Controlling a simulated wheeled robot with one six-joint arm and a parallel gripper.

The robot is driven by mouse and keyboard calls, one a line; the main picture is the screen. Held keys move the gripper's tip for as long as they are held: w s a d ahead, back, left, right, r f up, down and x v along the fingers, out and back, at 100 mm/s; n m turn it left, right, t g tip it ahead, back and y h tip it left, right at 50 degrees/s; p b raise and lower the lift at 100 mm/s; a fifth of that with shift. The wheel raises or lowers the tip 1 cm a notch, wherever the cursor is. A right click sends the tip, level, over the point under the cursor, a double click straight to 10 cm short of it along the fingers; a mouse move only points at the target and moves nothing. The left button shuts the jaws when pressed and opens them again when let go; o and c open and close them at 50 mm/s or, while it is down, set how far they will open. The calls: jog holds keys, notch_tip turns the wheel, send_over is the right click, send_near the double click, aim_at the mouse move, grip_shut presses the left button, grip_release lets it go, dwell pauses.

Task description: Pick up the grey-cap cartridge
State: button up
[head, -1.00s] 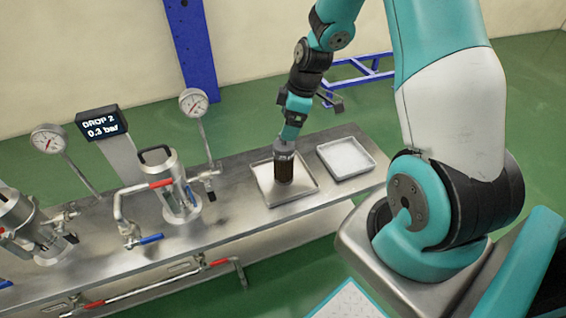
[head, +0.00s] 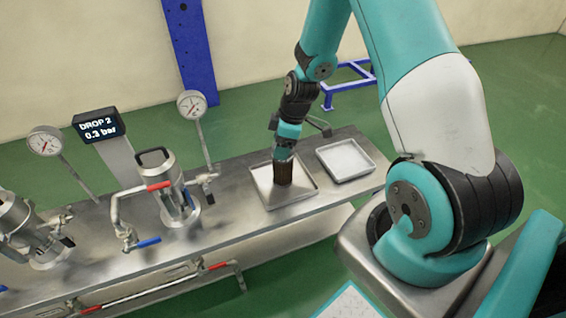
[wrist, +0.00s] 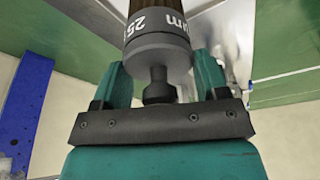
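The grey-cap cartridge has a dark brown body (head: 284,174) and stands on the left tray (head: 266,196) on the bench in the head view. In the wrist view its grey cap (wrist: 157,50) carries white print reading "25" and a small dark knob (wrist: 158,88). My gripper (head: 284,157) is at the cartridge's top and hides most of the cap in the head view. In the wrist view the two teal fingers of my gripper (wrist: 158,70) stand on either side of the cap, close to its edges. Clear gaps show beside the knob. Whether the fingers press on the cap is unclear.
A second, empty tray (head: 346,159) lies just to the right. A metal vessel (head: 170,180) with a red handle and a gauge (head: 191,104) stands left of the cartridge. Another vessel (head: 30,232) stands farther left. A display (head: 96,127) reads "DROP 2, 0.3 bar".

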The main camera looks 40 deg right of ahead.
jog(key=c, duration=0.9)
jog(key=shift+r, duration=0.15)
